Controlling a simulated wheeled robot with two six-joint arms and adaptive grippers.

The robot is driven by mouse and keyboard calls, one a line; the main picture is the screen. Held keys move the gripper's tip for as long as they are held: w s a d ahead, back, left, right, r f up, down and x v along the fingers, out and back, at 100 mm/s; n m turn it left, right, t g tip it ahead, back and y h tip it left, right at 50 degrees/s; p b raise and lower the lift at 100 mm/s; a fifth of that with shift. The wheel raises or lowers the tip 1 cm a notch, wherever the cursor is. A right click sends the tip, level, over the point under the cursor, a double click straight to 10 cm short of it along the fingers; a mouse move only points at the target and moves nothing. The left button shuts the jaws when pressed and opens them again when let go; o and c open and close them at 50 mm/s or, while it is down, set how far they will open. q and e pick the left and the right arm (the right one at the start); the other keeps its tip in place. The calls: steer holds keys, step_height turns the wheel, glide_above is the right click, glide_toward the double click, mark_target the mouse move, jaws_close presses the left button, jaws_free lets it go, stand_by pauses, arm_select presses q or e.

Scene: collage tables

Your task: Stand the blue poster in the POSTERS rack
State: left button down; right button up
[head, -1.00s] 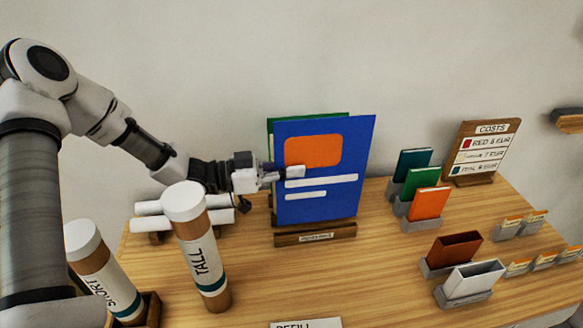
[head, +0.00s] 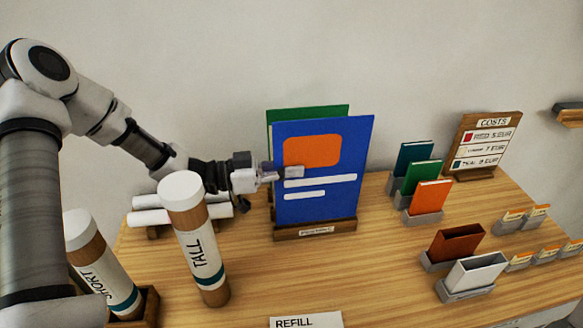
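The blue poster (head: 330,193), with an orange block and white bars, stands upright with its lower edge at the wooden rack (head: 316,230). The rack's small label is too blurred to read. A green poster (head: 308,114) stands behind the blue one, mostly hidden. My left gripper (head: 287,173) is at the blue poster's left edge, with one finger across its front face. The other finger is hidden behind the poster, and the gripper appears closed on that edge. My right gripper is not in view.
A TALL tube (head: 197,245) and a SHORT tube (head: 101,267) stand in front of my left arm. White rolls (head: 155,216) lie behind them. Small coloured books (head: 428,200), open boxes (head: 458,245) and a COSTS sign (head: 484,145) are at right. A REFILL card (head: 306,320) lies at the front.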

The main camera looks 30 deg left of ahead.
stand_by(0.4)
arm_select(q)
steer(key=shift+f+b, duration=0.9)
steer(key=shift+f, duration=0.3)
step_height(320, 180, down, 2)
steer(key=shift+f+b, duration=0.15)
steer(key=shift+b, duration=0.7)
steer(key=c, duration=1.2)
jaws_free()
steer(key=shift+c, duration=0.2)
steer(key=shift+s+a, duration=0.1)
